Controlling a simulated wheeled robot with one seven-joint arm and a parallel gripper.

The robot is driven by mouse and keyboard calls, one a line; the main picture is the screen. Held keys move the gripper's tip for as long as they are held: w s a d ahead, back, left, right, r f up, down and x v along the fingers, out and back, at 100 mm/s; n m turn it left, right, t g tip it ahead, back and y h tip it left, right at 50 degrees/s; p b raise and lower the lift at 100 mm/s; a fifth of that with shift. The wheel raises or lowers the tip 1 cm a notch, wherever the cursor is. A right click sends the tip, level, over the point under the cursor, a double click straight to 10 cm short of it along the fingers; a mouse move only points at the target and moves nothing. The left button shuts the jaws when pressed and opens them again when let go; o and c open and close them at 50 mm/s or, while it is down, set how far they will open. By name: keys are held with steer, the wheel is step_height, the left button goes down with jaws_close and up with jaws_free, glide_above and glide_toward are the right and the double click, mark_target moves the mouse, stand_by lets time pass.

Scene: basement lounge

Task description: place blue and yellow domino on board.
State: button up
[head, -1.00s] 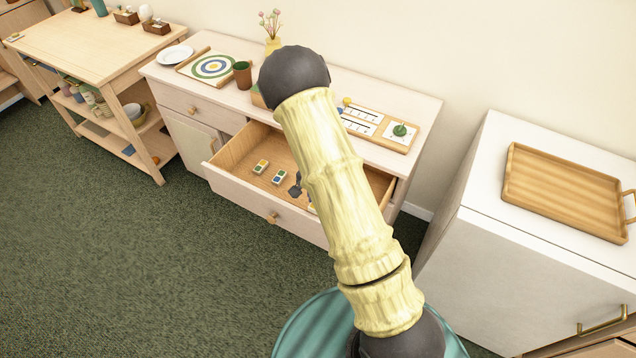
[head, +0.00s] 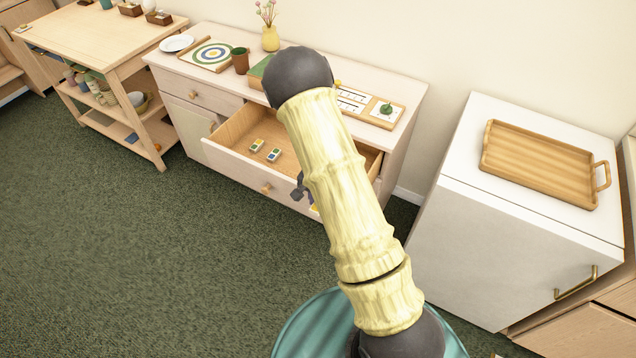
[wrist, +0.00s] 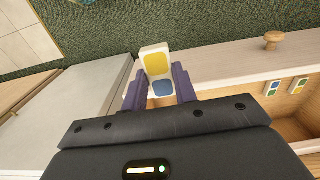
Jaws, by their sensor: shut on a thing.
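In the wrist view my gripper (wrist: 160,92) is shut on a white domino (wrist: 154,59) with a yellow half and a blue half. The domino is held up between the two purple fingers, near the front face of the open drawer (wrist: 220,64). In the head view my gripper (head: 300,188) is mostly hidden behind my arm, by the drawer's front edge. A likely board (head: 367,104) with white panels lies on the cabinet top, partly covered by my arm; which board is meant I cannot tell.
Two more dominoes, one yellow and green (head: 257,145) and one green and blue (head: 274,155), lie in the open drawer (head: 228,158). A wooden tray (head: 540,165) lies on the white unit at right.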

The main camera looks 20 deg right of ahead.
steer(key=s+f+n, duration=0.2)
steer(key=f+n, duration=0.2)
steer(key=f, duration=0.5)
steer(key=s+f+n+b, duration=0.1)
steer(key=s+f+n, duration=0.2)
steer(key=f, duration=0.7)
steer(key=shift+a+f+n, duration=0.2)
steer(key=shift+a+n, duration=0.05)
steer(key=shift+n, duration=0.55)
